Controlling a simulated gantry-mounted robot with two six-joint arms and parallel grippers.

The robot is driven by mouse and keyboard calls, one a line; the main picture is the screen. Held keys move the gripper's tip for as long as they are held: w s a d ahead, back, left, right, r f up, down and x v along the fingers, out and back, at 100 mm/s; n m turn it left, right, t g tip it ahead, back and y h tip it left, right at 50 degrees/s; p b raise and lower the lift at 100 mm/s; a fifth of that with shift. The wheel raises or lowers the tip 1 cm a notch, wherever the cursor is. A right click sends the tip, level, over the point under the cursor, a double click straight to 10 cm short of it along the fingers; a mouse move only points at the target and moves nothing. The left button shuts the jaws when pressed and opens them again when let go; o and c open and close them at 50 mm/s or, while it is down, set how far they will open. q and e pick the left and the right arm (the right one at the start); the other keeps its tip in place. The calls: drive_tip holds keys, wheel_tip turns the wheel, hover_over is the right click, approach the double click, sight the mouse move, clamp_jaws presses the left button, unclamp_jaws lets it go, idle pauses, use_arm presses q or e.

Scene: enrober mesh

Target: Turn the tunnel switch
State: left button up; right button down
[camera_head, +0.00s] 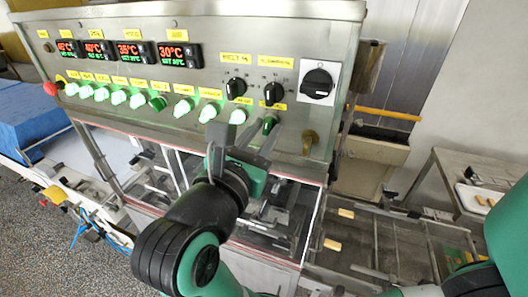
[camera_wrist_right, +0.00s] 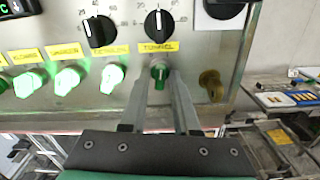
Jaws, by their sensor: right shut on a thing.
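The tunnel switch (camera_wrist_right: 159,73) is a small green knob below a yellow label reading TUNNEL in the right wrist view. It looks darker than the brightly lit knobs to its left, and its handle stands about upright. It also shows in the head view (camera_head: 270,123) at the right end of the row of green knobs. My right gripper (camera_wrist_right: 160,80) is shut on the tunnel switch, one finger on each side of the knob. In the head view it (camera_head: 267,134) reaches up to the panel from below. My left gripper is not in view.
Lit green switches (camera_head: 209,114) stand in a row close to the left. Black rotary dials (camera_wrist_right: 158,24) sit above. A brass fitting (camera_wrist_right: 211,84) juts out just right of the gripper. A red button (camera_head: 51,88) is at the far left. A mesh conveyor (camera_head: 375,240) lies lower right.

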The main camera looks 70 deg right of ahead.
drive_tip(key=m+b, duration=0.3)
drive_tip(key=shift+f, duration=0.15)
drive_tip(key=shift+m+b, duration=0.55)
drive_tip(key=shift+m, duration=0.05)
drive_tip(key=shift+r, duration=0.2)
drive_tip(key=c, duration=0.9)
unclamp_jaws()
drive_tip(key=a, duration=0.5)
drive_tip(key=a+b, duration=0.1)
drive_tip(key=a, duration=0.5)
drive_tip(key=shift+w+a, duration=0.2)
drive_tip(key=shift+a, duration=0.1)
